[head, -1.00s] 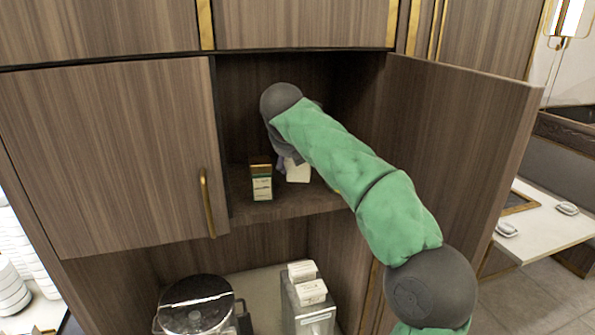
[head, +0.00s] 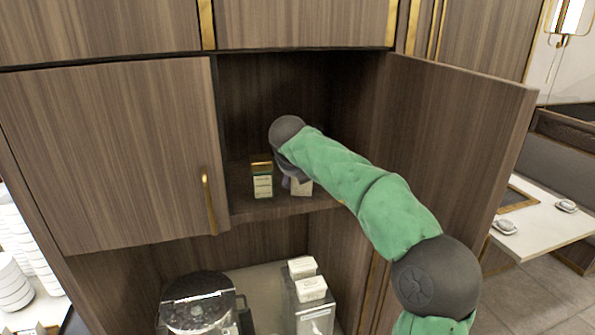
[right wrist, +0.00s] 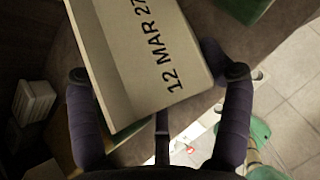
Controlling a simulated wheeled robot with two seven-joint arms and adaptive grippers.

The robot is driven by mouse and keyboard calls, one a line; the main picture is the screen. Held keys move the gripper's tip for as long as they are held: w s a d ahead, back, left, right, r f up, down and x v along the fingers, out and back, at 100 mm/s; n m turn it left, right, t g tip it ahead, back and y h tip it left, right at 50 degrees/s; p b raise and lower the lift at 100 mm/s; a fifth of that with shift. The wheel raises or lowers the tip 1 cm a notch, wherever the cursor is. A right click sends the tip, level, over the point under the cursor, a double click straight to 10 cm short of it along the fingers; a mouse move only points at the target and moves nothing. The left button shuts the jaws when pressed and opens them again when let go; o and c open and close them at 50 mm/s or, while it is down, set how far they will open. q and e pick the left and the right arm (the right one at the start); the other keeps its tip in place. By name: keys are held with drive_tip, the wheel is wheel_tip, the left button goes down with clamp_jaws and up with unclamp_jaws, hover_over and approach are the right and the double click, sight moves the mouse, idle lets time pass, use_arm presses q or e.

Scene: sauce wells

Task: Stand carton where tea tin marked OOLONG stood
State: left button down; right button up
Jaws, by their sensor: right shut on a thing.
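The pale carton (head: 301,187) is in the open cupboard, low over the shelf; I cannot tell whether its base touches. In the right wrist view the carton (right wrist: 135,45) shows "12 MAR 27" and looks tilted between the fingers. My right gripper (right wrist: 157,73) is shut on it; in the head view the gripper (head: 287,174) is mostly hidden behind my wrist and forearm. A box-shaped tin (head: 262,181) with a gold-brown top and a green-and-white label stands upright just left of the carton. Its lettering is too small to read. My left gripper is not in view.
The shelf (head: 240,210) has bare room at its front left. The open door (head: 455,140) bounds the right side, the closed door (head: 110,150) the left. Below are a round lidded machine (head: 200,312) and a holder with white boxes (head: 307,290).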

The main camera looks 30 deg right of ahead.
drive_tip(key=o, duration=1.6)
drive_tip(key=shift+f, duration=0.1)
drive_tip(key=shift+s+a+r, duration=0.15)
drive_tip(key=shift+s+r, duration=0.05)
drive_tip(key=shift+r, duration=0.2)
drive_tip(key=b+v, duration=0.2)
drive_tip(key=v, duration=0.9)
drive_tip(key=shift+s+a, duration=0.15)
drive_tip(key=shift+s, duration=0.05)
